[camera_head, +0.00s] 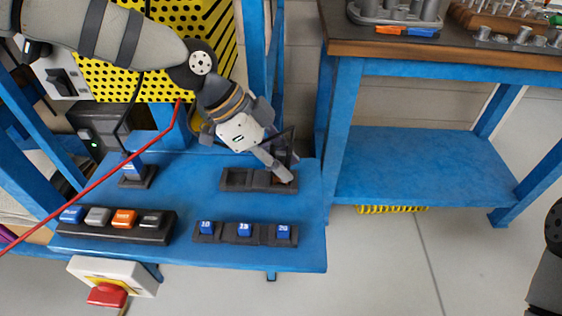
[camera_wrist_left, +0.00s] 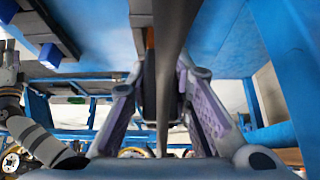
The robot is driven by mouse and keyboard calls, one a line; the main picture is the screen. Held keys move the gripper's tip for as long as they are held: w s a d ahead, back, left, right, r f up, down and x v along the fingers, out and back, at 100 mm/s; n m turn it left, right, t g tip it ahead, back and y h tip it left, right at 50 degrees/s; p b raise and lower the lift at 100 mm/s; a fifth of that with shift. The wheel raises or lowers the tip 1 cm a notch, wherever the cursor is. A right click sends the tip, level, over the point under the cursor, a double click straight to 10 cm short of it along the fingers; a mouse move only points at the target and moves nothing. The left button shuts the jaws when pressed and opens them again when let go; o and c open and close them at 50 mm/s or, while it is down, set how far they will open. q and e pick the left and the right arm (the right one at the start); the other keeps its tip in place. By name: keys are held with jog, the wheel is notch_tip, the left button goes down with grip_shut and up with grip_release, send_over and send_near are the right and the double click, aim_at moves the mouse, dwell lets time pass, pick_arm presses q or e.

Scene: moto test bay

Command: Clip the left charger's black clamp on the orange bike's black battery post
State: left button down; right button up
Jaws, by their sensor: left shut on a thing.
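My left gripper (camera_head: 285,172) reaches down over the right end of a dark slotted holder (camera_head: 235,180) on the blue shelf. In the left wrist view its purple-padded fingers (camera_wrist_left: 163,105) are closed around a dark thing (camera_wrist_left: 149,85), which looks like the black clamp; its shape is mostly hidden. A dark strip, perhaps its cable, crosses that view from top to bottom. A black box with a green light (camera_head: 95,143), perhaps the charger, is at the left. The orange bike and its battery post cannot be made out. My right gripper is out of view.
A red cable (camera_head: 100,188) slants across the left. The blue shelf (camera_head: 190,200) carries a button box (camera_head: 115,232) and a holder with blocks 10, 15 and 20 (camera_head: 244,242). A red switch (camera_head: 106,294) hangs in front. A workbench (camera_head: 450,48) stands right; the floor between is clear.

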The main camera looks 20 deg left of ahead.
aim_at(280, 148)
pick_arm(q)
notch_tip(280, 148, up, 3)
jog(key=shift+r, duration=0.1)
jog(key=s+a+r+p, duration=0.4)
jog(key=s+a+r, duration=0.2)
jog(key=s+r, duration=0.3)
jog(key=s, duration=0.3)
jog(key=shift+s+a+r, duration=0.15)
jog(key=shift+a+r, duration=0.2)
jog(key=shift+r, duration=0.05)
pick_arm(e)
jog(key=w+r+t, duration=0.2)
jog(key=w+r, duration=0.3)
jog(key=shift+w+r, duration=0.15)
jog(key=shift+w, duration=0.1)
